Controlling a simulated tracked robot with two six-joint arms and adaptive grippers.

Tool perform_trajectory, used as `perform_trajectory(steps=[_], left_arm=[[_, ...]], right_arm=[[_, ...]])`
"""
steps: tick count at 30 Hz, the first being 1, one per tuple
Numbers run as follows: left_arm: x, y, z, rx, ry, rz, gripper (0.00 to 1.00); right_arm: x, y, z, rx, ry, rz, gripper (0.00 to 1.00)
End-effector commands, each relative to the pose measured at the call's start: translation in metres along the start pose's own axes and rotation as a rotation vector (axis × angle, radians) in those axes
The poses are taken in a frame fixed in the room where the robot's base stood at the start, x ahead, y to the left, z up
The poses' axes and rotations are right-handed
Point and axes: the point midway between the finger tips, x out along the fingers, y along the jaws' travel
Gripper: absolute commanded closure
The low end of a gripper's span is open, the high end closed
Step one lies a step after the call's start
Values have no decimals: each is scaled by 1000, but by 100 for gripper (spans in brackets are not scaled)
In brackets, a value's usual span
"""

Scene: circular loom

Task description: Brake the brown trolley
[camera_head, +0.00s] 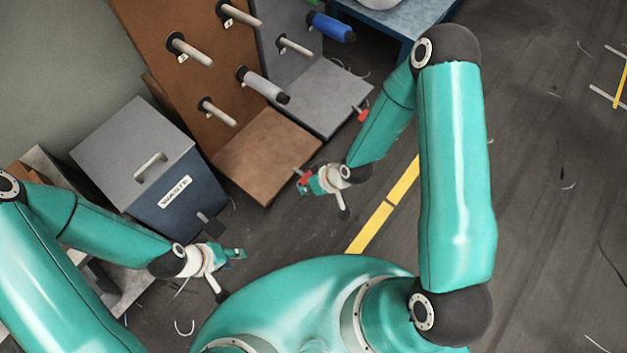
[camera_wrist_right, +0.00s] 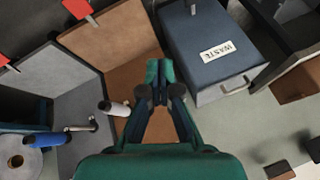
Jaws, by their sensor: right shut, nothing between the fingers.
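The brown trolley (camera_head: 262,160) stands at upper middle, with a tall pegged panel and a flat base; its base also shows in the right wrist view (camera_wrist_right: 112,35). A red pedal (camera_wrist_right: 78,9) sticks out from the base's front edge. In the head view this red pedal (camera_head: 302,176) is partly hidden at my right gripper (camera_head: 308,184). My right gripper is shut and empty, with its tips over the trolley in the wrist view (camera_wrist_right: 158,68); contact with the pedal cannot be told. My left gripper (camera_head: 238,254) is in front of the waste bin; its opening is unclear.
A grey trolley (camera_head: 325,100) with its own red pedal (camera_head: 361,113) stands right beside the brown one. The blue waste bin (camera_head: 180,205) stands to the left. A blue table (camera_head: 405,20) is at the back. Floor with a yellow line (camera_head: 385,208) is open to the right.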

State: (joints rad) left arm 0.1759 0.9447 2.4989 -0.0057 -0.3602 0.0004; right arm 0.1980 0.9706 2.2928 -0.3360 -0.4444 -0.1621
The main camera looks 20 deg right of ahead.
Motion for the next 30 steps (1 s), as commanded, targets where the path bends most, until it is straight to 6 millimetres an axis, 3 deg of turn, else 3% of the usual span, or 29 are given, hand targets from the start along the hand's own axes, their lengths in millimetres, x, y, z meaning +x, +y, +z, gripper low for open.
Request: perform_trajectory(steps=[1,6,12,21,24,30], left_arm=[[28,-10,1,-1,-2,0,60],[73,-26,0,-1,-2,0,60],[126,-46,0,-1,-2,0,60],[200,-72,0,-1,-2,0,60],[216,-78,0,-1,-2,0,60],[232,-84,0,-1,-2,0,60]], right_arm=[[32,21,-6,-62,50,1,100],[86,71,-34,-242,181,18,100],[143,132,-42,-380,279,58,100],[216,216,-14,-423,329,121,100],[233,233,0,-400,324,133,100],[249,248,20,-369,313,138,100]])
